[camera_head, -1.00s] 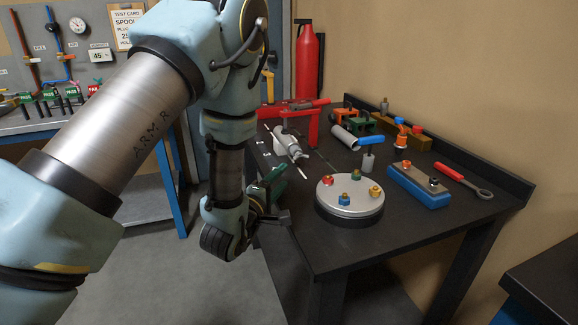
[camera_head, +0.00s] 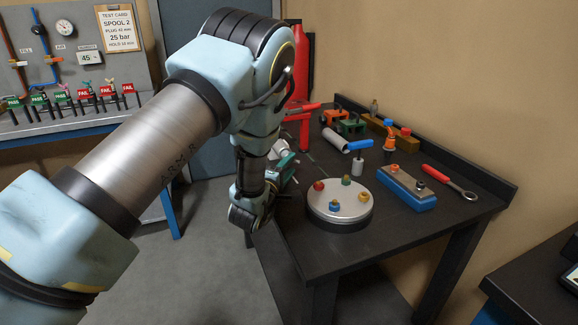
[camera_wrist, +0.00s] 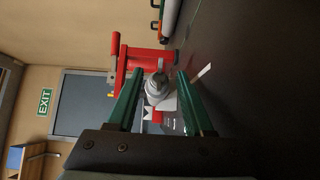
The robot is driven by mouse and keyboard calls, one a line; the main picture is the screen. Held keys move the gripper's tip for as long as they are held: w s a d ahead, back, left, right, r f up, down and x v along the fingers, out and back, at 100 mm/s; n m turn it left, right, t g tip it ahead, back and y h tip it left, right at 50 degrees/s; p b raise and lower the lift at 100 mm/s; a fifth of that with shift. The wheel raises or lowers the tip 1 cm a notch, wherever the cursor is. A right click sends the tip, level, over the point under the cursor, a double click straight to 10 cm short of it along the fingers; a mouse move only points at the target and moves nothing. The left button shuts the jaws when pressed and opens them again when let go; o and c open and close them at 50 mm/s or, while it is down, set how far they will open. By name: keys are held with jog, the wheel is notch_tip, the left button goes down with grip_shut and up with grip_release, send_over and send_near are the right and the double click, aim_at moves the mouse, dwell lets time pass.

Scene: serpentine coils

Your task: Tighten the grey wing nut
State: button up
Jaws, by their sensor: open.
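My gripper (camera_head: 287,168) is at the left edge of the dark workbench, beside the red clamp stand (camera_head: 301,126). In the wrist view its two green fingers (camera_wrist: 160,82) are apart, with nothing gripped. A pale grey round fitting (camera_wrist: 157,90) shows between and beyond the fingertips, in front of the red stand (camera_wrist: 135,62). The fitting also shows in the head view (camera_head: 279,149), partly hidden by my arm. I cannot tell whether the grey wing nut is on this fitting, because its wings are not clear.
A round plate (camera_head: 352,212) with several coloured nuts stands near the bench's front. A back ledge edges the bench. Floor is clear at left.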

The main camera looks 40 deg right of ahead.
grip_shut()
dwell(0.3)
